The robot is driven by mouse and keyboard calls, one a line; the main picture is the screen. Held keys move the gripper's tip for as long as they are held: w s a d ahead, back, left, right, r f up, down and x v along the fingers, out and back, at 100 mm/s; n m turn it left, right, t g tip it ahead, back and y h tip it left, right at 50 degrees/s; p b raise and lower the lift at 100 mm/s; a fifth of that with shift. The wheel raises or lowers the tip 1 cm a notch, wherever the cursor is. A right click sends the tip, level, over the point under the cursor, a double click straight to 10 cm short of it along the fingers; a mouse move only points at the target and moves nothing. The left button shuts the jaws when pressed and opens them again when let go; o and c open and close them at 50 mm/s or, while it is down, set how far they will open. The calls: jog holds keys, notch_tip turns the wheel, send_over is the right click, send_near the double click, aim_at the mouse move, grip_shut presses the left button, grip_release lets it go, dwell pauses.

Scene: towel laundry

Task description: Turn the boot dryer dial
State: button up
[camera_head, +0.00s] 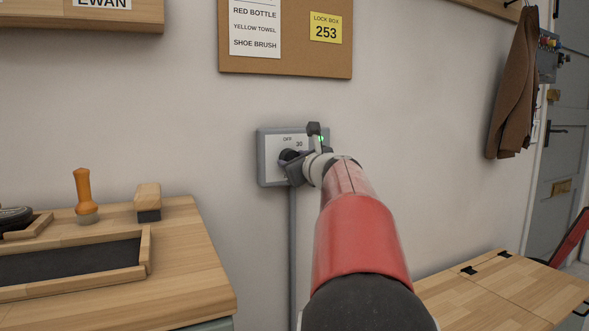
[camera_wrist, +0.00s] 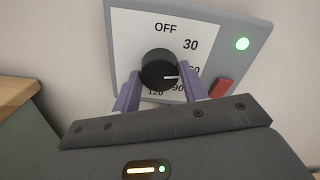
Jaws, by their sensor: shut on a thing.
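The boot dryer control is a grey wall box (camera_head: 262,160) with a white face plate, and my arm covers its right part in the head view. In the wrist view, the black round dial (camera_wrist: 159,68) sits on the plate (camera_wrist: 128,45). OFF is printed above it, 30 at upper right, and 90 and 120 below; the label between 30 and 90 is partly hidden. The dial's white mark points right. My gripper (camera_wrist: 160,82) is shut on the dial, with a purple finger on each side. In the head view, my gripper (camera_head: 290,165) is at the box.
A green light (camera_wrist: 242,44) glows on the box, above a red switch (camera_wrist: 221,88). A wooden worktop (camera_head: 185,250) with a brush and a tray stands at left. A wooden bench (camera_head: 500,290) is at lower right.

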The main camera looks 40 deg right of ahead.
jog(key=n+b, duration=0.9)
jog(key=n, duration=0.7)
jog(key=shift+b, duration=0.3)
dwell(0.3)
jog(key=o, duration=1)
jog(key=shift+c, duration=0.2)
